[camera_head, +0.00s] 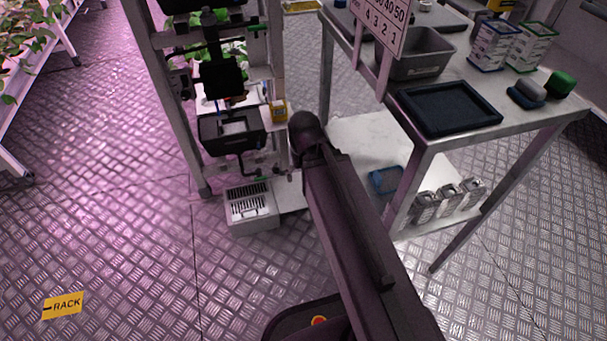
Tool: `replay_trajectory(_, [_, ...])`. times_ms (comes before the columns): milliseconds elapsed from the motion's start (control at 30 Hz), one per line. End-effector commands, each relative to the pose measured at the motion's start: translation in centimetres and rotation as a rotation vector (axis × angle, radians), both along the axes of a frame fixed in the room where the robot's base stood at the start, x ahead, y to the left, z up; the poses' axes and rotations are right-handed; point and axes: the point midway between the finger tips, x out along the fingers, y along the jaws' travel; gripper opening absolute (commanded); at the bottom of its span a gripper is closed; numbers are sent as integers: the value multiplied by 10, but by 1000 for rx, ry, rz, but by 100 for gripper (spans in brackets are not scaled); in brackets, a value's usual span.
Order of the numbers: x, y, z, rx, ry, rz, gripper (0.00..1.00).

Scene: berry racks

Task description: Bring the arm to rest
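My dark arm rises from the bottom of the head view and ends at a rounded joint between the rack and the table. No gripper fingers can be made out, and I see nothing held. The part of the arm beyond the rounded joint does not show clearly.
A metal rack (164,100) with black equipment and plants stands left of my arm. A steel table (425,135) with a grey bin (418,68) and a dark tray (440,125) stands at right. A white vented box (252,210) is on the floor.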

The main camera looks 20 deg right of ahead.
Motion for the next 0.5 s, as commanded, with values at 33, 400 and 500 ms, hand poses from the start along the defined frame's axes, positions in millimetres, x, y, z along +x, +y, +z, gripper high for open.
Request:
replay_trajectory(33, [-3, 0, 0, 0, 5, 0, 100])
replay_trajectory(400, [-1, 0, 2, 0, 4, 0, 100])
replay_trajectory(500, [-1, 0, 8, 0, 4, 0, 100])
